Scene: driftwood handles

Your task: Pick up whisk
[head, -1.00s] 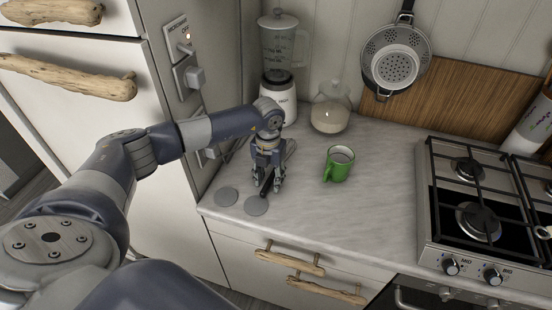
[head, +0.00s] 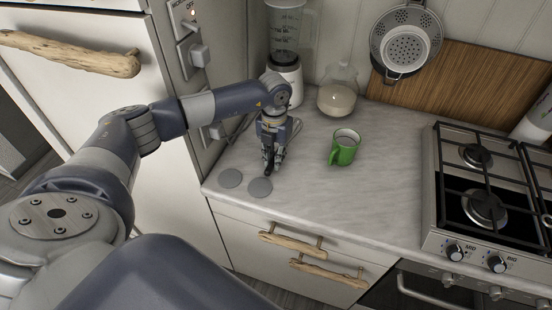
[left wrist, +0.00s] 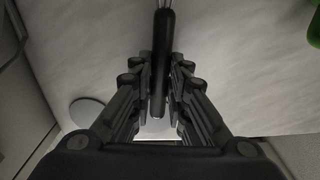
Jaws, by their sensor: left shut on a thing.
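The whisk's dark handle (left wrist: 162,65) runs between my left gripper's fingers in the left wrist view, with a little of its thin wires at the top edge. My left gripper (head: 271,166) points down at the counter and is shut on the handle. In the head view the fingers cover most of the whisk, and some wire shows behind the gripper. I cannot tell whether the whisk is clear of the counter. My right gripper is not in view.
A green mug (head: 344,149) stands right of the gripper. Two grey discs (head: 260,188) (head: 231,178) lie near the counter's front edge. A blender (head: 286,75) and glass jar (head: 338,95) stand behind. The stove (head: 485,200) is at right. The middle counter is clear.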

